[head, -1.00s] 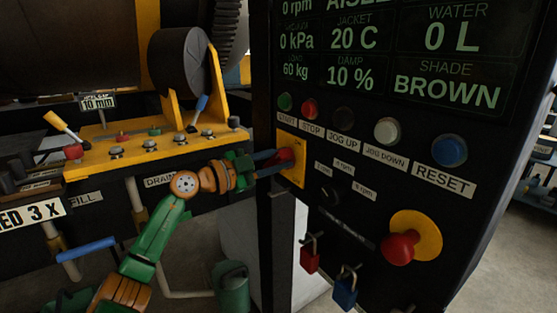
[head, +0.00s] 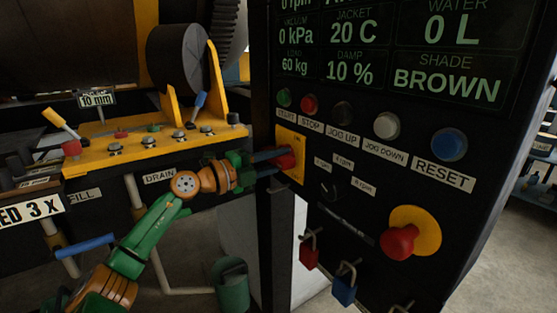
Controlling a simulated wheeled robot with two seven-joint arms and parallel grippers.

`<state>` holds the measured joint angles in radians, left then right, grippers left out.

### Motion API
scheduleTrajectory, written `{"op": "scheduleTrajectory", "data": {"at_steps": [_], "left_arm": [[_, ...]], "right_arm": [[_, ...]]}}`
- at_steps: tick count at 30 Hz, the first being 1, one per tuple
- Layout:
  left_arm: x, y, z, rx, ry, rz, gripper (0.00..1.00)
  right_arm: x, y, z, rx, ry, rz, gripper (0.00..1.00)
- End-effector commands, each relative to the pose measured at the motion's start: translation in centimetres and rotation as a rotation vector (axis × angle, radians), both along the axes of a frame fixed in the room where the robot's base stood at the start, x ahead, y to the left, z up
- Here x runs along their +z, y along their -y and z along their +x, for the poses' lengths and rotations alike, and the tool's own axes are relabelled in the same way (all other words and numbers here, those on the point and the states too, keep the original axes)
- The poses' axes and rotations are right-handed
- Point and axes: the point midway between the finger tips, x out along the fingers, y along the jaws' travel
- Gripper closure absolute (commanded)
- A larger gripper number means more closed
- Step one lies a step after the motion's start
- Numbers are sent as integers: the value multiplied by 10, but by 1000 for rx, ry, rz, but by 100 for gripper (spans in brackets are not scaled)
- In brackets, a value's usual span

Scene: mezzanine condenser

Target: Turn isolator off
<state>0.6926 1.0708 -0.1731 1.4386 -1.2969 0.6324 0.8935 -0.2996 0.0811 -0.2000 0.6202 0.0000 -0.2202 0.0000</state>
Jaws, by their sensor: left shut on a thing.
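The isolator is a red handle (head: 288,161) on a yellow plate (head: 292,142) at the left edge of the black control panel (head: 300,215). My left gripper (head: 276,163) reaches in from the left, its blue-grey fingers shut on the red handle. The fingers hide part of the handle, so its exact angle is hard to tell. My right gripper is not in view.
Right of the isolator are START, STOP, JOG and RESET buttons (head: 449,145), and below them a red emergency stop (head: 399,240). Red (head: 309,253) and blue (head: 344,288) padlocks hang lower down. A yellow valve bench (head: 150,150) stands left, above a green can (head: 231,284).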

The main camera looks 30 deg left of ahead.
Motion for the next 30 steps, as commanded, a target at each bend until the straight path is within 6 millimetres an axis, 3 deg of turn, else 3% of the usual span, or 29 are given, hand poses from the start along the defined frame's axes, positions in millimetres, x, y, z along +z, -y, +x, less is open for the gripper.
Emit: {"op": "scheduleTrajectory", "data": {"at_steps": [18,30], "left_arm": [[-6,-2,1,3,214,509,100],[-6,-3,1,2,293,698,100]], "right_arm": [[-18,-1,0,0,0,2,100],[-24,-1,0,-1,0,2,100]]}}
